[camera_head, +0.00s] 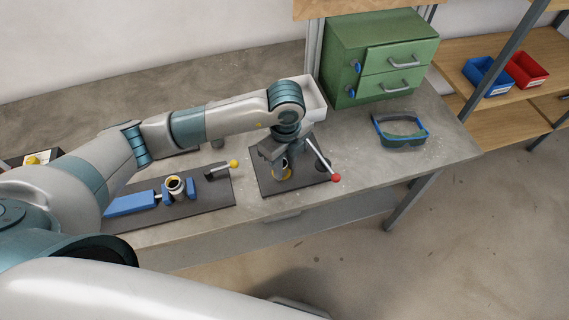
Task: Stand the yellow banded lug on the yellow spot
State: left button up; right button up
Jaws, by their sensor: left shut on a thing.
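My left gripper (277,160) points down over the right dark plate (262,183) on the bench. It is shut on a small piece with yellow on it (284,173), which looks like the yellow banded lug. The fingers hide most of the piece. It is low over the plate, and I cannot tell whether it touches. I cannot make out the yellow spot apart from the yellow at the piece. My right gripper is not in view.
A lever with a red knob (336,177) stands close right of my gripper. Blue-framed goggles (403,140) and a green cabinet (375,45) are at right.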

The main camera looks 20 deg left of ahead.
aim_at(285, 166)
pick_arm(q)
jog(key=shift+f, duration=0.2)
jog(key=o, duration=1.1)
jog(key=shift+r, duration=0.2)
jog(key=shift+r, duration=0.5)
jog(key=shift+d+r+b, duration=0.1)
jog(key=shift+r+b, duration=1.3)
jog(key=shift+r, duration=4.1)
jog(key=shift+s, duration=0.1)
